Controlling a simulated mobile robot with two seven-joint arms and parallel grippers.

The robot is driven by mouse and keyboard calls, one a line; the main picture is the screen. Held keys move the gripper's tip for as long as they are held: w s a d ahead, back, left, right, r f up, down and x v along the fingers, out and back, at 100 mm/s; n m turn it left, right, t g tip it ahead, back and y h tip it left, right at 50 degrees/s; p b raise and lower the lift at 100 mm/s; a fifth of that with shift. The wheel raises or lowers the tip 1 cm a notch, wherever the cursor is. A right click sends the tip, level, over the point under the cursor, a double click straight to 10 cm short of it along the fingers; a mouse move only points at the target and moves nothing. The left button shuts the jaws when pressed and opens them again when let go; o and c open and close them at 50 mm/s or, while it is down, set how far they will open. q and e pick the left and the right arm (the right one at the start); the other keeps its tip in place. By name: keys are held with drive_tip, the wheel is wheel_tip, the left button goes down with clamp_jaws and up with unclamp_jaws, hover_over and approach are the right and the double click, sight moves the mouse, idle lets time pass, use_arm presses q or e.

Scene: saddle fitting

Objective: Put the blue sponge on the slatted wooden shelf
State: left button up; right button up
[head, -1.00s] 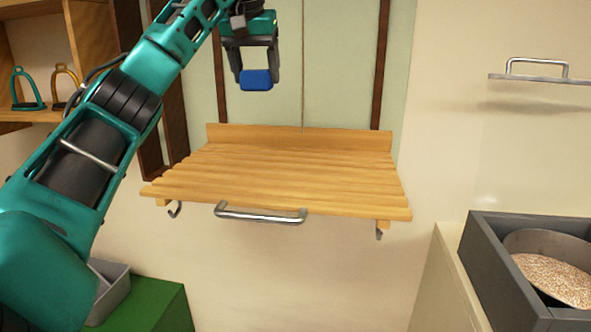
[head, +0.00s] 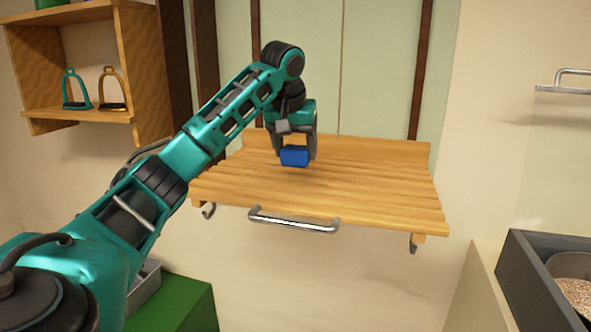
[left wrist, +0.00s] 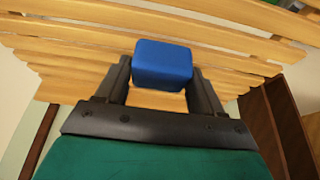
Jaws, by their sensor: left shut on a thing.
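The blue sponge (head: 294,156) is between the fingers of my left gripper (head: 296,150), which is shut on it. In the head view they are over the back left half of the slatted wooden shelf (head: 370,190). In the left wrist view the sponge (left wrist: 163,65) is held between both fingers, with the shelf slats (left wrist: 75,50) behind it. I cannot tell whether the sponge touches the slats. My right gripper is not in view.
The shelf top is otherwise bare. A metal bar handle (head: 293,221) and hooks are at its front edge. A wooden cabinet with stirrups (head: 76,90) is at the left, a dark bin (head: 530,275) at the lower right.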

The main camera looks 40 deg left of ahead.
sight(296, 187)
use_arm(q)
drive_tip(key=shift+f, duration=2.6)
drive_tip(key=o, duration=0.9)
drive_tip(key=shift+f, duration=0.1)
drive_tip(key=shift+o, duration=0.2)
drive_tip(key=v, duration=1.2)
drive_tip(key=shift+d, duration=0.1)
